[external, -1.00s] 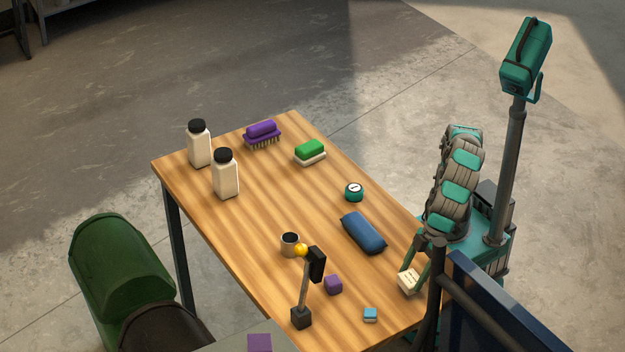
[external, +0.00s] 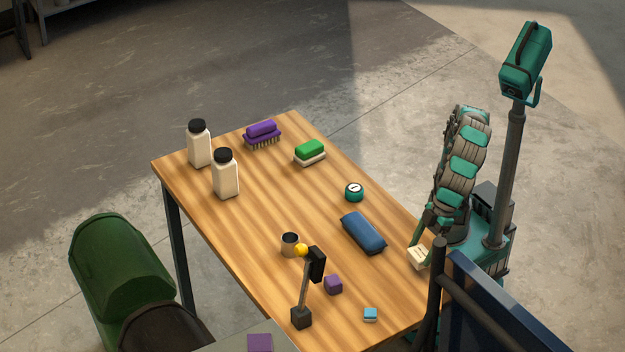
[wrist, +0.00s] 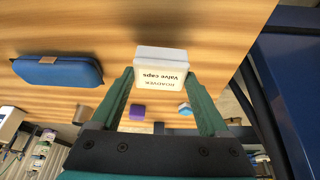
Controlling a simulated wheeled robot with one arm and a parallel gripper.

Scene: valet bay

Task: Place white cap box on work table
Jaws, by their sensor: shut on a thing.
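The white cap box (external: 419,258) is between the fingertips of my gripper (external: 426,240) at the right edge of the work table (external: 285,215). In the wrist view the box (wrist: 161,70) shows printed "Valve caps" lettering, upside down, and my green fingers (wrist: 165,92) are shut on its sides. The wooden tabletop (wrist: 200,25) lies behind it in that view. I cannot tell whether the box touches the tabletop.
A blue case (external: 363,233) lies left of the box. A purple block (external: 333,285), a small blue box (external: 370,314), a lamp (external: 303,300) and a cup (external: 290,244) stand nearer the front. A dark panel (external: 500,310) stands close at right.

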